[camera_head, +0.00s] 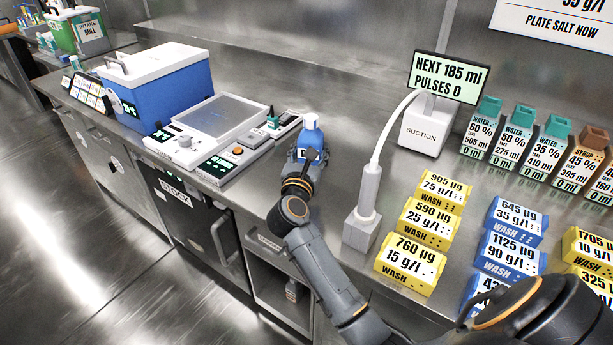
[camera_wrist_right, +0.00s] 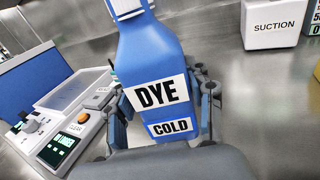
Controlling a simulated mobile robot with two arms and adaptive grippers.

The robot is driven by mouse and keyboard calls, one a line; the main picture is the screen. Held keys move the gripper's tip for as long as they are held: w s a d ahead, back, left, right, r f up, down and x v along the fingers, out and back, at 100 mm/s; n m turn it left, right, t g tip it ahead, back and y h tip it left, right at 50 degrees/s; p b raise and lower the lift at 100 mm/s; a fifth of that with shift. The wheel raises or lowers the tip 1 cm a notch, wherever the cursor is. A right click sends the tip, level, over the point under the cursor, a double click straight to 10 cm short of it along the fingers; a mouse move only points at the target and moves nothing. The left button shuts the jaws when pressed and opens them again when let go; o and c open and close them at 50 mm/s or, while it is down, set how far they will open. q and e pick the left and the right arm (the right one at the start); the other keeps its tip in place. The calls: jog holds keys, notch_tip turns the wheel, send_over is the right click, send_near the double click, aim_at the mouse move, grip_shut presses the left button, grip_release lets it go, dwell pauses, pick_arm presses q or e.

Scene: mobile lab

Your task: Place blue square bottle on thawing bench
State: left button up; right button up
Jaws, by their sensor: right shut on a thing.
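The blue square bottle (camera_head: 310,138) is upright in my right gripper (camera_head: 308,156) at the middle of the steel counter in the head view. In the right wrist view the bottle (camera_wrist_right: 152,75) fills the centre, with labels reading DYE and COLD. The right gripper's fingers (camera_wrist_right: 162,110) are shut on its sides. Whether its base touches the counter is hidden. No label in view names a thawing bench, so I cannot tell which surface that is. My left gripper is not in view.
Left of the bottle stand a small device (camera_head: 236,160), a white flat-topped device (camera_head: 205,128) and a blue box with white lid (camera_head: 165,90). To the right are a suction unit (camera_head: 425,125), a grey stand (camera_head: 362,232) and yellow wash boxes (camera_head: 412,262). Bare counter lies behind the bottle.

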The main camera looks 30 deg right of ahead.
notch_tip(320, 180, down, 4)
jog(key=shift+r, duration=0.25)
jog(key=shift+f+b, duration=0.35)
jog(key=shift+f, duration=1.45)
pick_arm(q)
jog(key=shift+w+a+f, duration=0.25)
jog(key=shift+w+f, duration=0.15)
pick_arm(e)
jog(key=shift+f, duration=0.2)
jog(key=o, duration=1.5)
jog(key=shift+c, duration=0.2)
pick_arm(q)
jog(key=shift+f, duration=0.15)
